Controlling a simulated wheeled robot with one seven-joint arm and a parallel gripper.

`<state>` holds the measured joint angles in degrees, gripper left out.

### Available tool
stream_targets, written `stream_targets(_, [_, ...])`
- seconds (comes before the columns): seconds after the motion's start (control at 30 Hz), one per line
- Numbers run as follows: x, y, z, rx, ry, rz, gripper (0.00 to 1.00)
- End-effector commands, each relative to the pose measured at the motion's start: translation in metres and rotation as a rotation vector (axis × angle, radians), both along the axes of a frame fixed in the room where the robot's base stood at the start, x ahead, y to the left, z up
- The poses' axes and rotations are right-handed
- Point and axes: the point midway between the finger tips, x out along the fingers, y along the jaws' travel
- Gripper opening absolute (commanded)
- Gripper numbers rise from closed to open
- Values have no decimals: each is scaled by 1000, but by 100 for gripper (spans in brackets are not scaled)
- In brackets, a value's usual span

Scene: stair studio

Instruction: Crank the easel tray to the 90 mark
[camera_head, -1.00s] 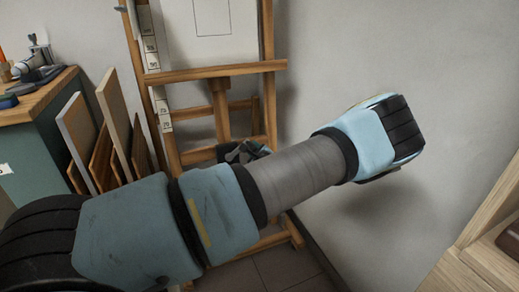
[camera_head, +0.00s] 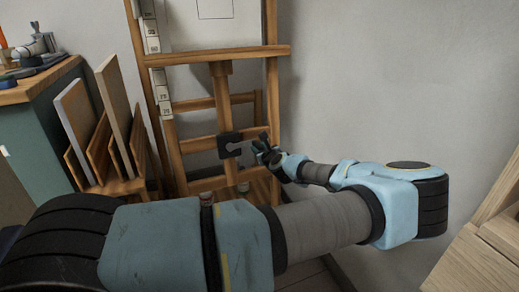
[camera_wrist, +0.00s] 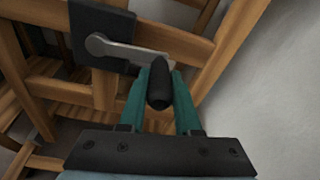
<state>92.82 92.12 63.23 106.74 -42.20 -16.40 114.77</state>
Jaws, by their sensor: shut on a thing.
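The wooden easel (camera_head: 272,95) stands against the wall, with its tray (camera_head: 215,53) running across it. A white scale strip (camera_head: 160,90) with numbers runs up its left post; the numbers are too small to read surely. The crank's dark plate (camera_head: 230,145) is on the lower crossbar, and it also shows in the wrist view (camera_wrist: 100,20). A grey metal crank arm (camera_wrist: 135,53) runs right from its hub to a black handle (camera_wrist: 159,84). My gripper (camera_head: 262,150) is at the crank's right, its green fingers (camera_wrist: 160,100) shut around the handle.
Several boards lean in a wooden rack (camera_head: 110,130) left of the easel, beside a green cabinet (camera_head: 50,130) with a wooden top. Light wooden furniture (camera_head: 480,240) stands at the lower right. The wall right of the easel is bare.

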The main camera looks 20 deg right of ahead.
Motion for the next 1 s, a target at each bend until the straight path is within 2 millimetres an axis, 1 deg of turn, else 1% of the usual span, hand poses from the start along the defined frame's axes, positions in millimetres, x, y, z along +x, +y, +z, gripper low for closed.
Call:
stream_targets(0.33, [-1,-2,-2,2,4,-3,0])
stream_targets(0.37, [-1,-2,-2,1,4,-3,35])
stream_targets(0.6, [-1,-1,-1,1,2,-1,62])
stream_targets(0.87, [0,0,1,0,1,0,62])
stream_targets(0.97, [0,0,8,-1,1,1,62])
stream_targets(1.0, [0,0,14,0,1,0,62])
